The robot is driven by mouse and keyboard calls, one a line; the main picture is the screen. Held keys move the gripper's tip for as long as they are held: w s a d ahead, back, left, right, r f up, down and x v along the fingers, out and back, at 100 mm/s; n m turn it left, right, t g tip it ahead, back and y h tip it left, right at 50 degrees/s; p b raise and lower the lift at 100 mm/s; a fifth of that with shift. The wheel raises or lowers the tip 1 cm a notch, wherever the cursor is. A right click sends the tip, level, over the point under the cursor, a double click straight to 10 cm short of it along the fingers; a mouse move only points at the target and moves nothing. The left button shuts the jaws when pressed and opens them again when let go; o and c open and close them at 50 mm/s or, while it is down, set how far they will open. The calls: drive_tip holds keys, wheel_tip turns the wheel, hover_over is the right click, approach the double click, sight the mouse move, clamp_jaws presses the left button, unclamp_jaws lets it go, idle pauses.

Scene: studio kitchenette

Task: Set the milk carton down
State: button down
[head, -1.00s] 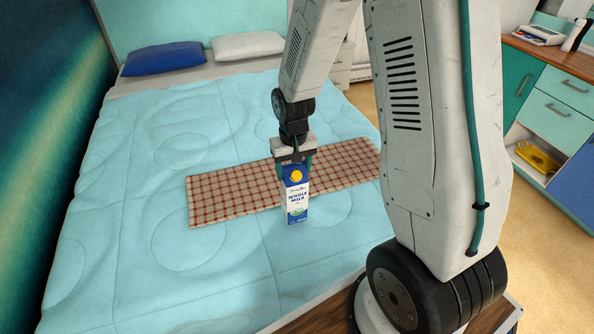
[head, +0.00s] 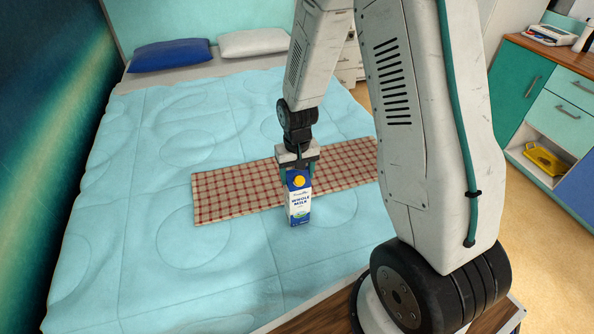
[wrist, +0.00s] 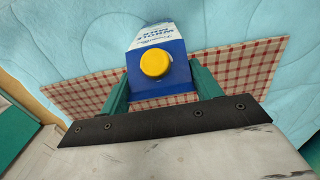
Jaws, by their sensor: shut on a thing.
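The milk carton (head: 299,203) is blue and white with a yellow cap, and it is upright over the light blue bed cover. My gripper (head: 297,168) is shut on the upper part of the carton from above. In the wrist view the carton (wrist: 158,44) sits between the two green fingers of my gripper (wrist: 160,90), its yellow cap facing the camera. I cannot tell whether the carton's base touches the bed. The carton stands in front of the checkered runner in the head view.
A red-and-cream checkered runner (head: 235,196) lies across the bed (head: 130,240). A blue pillow (head: 170,55) and a white pillow (head: 254,41) lie at the far end. Drawers with a yellow tray (head: 545,160) stand at right.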

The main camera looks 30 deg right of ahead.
drive_tip(key=shift+f, duration=0.1)
drive_tip(key=shift+c, duration=1.6)
unclamp_jaws()
